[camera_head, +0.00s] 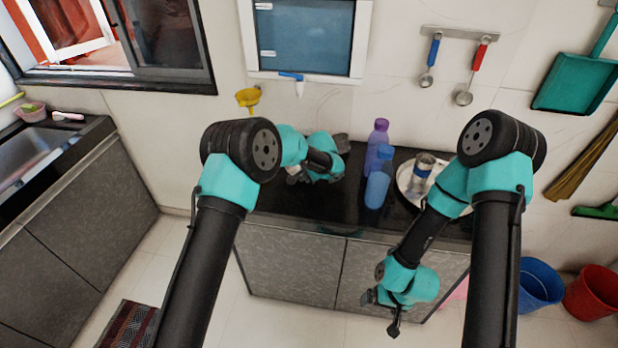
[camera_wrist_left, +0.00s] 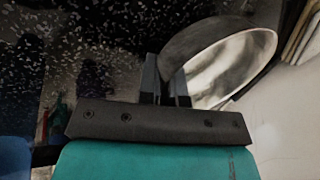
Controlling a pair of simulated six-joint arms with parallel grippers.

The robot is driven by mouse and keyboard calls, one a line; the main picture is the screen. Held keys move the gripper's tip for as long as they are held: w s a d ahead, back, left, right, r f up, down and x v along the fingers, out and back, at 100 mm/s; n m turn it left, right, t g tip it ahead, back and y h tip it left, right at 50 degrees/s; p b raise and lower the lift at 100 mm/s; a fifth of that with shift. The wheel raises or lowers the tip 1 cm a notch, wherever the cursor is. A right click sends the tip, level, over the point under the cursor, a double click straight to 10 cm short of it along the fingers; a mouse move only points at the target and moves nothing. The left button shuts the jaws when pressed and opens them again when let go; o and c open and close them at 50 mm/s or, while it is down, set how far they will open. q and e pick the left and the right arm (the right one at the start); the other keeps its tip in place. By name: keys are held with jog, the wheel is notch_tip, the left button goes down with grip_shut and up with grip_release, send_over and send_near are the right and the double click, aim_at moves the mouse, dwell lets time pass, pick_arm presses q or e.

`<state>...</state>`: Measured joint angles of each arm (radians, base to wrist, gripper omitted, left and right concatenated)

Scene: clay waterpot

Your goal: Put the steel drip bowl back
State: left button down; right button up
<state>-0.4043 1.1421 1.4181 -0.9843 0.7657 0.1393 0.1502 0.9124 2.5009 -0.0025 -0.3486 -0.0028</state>
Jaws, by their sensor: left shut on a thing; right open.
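The steel drip bowl (camera_wrist_left: 232,66) shows in the left wrist view, tilted, with its bright inside facing the camera. My left gripper (camera_wrist_left: 166,88) is shut on its near wall, over the black speckled counter (camera_wrist_left: 75,45). In the head view my left gripper (camera_head: 322,162) is low over the left part of the counter (camera_head: 290,203), and my arm hides the bowl there. Whether the bowl touches the counter I cannot tell. My right gripper (camera_head: 380,313) is open and empty in front of the cabinet, below the counter's edge. No clay pot can be made out.
A purple bottle (camera_head: 378,138) and a blue bottle (camera_head: 377,188) stand right of my left gripper. A steel tumbler (camera_head: 423,163) stands on a round tray (camera_head: 403,180) farther right, partly behind my right arm. A yellow funnel (camera_head: 248,97) is on the wall.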

pick_arm(q)
jog(key=shift+f, duration=0.2)
jog(key=shift+f, duration=0.1)
jog(key=c, duration=1.3)
grip_release()
jog(key=v, duration=1.2)
jog(key=shift+w, duration=0.1)
